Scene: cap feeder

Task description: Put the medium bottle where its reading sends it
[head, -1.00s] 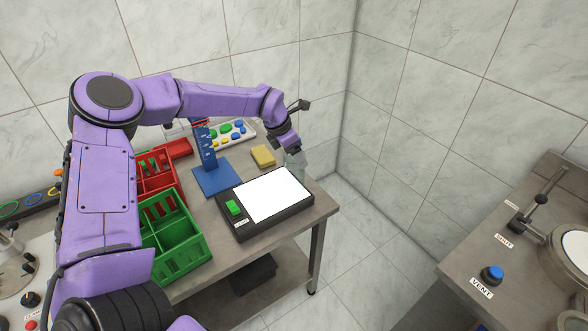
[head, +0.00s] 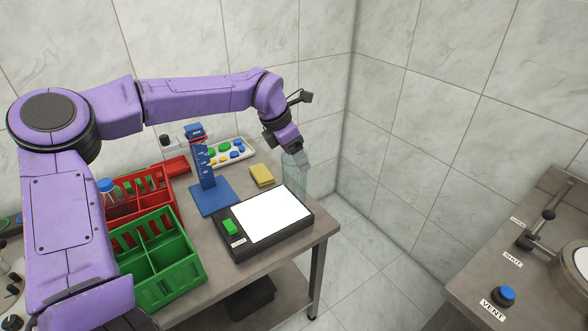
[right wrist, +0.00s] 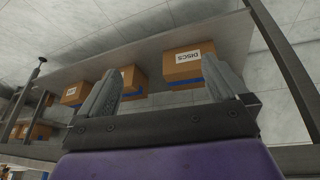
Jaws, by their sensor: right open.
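My left gripper (head: 292,157) is at the table's back right corner, beside a clear, faint bottle-like vessel (head: 295,180). I cannot tell whether its fingers grip the vessel. A bottle with a blue cap (head: 107,186) stands in the red divided crate (head: 165,207), partly hidden by my left arm. I cannot tell which one is the medium bottle. A blue upright gauge (head: 206,170) with white marks and a red band stands on a blue base. My right gripper (right wrist: 165,92) is open and empty in the right wrist view, before a shelf.
A green divided crate (head: 190,262) sits in front of the red one. A black-framed white panel (head: 272,217) with a green button, a yellow block (head: 262,175) and a tray of coloured pieces (head: 232,150) share the table. Boxes, one labelled DISCS (right wrist: 190,65), stand on the shelf.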

